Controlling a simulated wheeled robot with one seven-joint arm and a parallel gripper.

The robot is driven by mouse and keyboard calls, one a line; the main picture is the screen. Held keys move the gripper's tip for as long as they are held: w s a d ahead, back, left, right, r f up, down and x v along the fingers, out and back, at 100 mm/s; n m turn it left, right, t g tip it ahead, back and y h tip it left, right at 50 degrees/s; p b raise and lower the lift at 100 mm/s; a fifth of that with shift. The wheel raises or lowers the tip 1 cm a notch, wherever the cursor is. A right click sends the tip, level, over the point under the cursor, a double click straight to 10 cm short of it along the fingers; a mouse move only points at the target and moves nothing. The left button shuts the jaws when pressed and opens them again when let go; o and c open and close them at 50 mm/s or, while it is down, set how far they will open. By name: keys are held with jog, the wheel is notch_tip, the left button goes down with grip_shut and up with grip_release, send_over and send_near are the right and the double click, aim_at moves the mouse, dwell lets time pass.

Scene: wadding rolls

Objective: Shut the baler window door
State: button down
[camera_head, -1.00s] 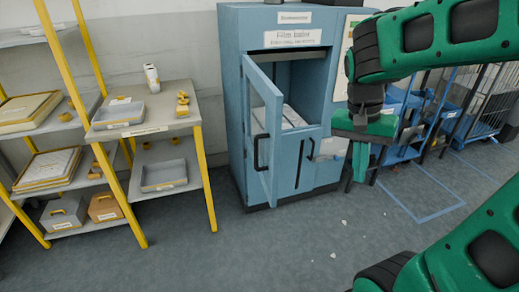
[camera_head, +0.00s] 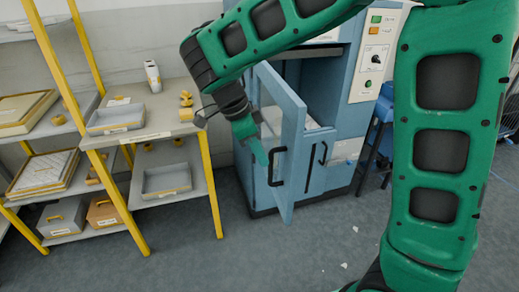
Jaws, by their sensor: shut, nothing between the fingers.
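The blue baler (camera_head: 343,150) stands against the wall. Its window door (camera_head: 297,130) has a clear pane and stands open, swung out toward me from its left side. A black handle (camera_head: 276,166) is on the door's outer face. My gripper (camera_head: 262,157) is shut and empty. It hangs at the left, outer side of the door, close to the handle; I cannot tell whether it touches. My green arm crosses above and hides the baler's top left and part of the door's upper left. Through the opening the chamber (camera_head: 313,73) shows, with something pale inside.
A grey table (camera_head: 150,128) with yellow legs stands left of the baler, with a tray (camera_head: 117,119), a white can (camera_head: 153,76) and yellow pieces on it. Yellow-framed shelves are further left. The floor in front is mostly clear.

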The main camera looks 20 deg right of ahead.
aim_at(269, 171)
jog(key=x, duration=0.6)
jog(key=shift+d+f, duration=0.1)
jog(key=shift+f, duration=0.1)
jog(key=shift+s+d+r, duration=0.15)
jog(key=shift+d, duration=1.75)
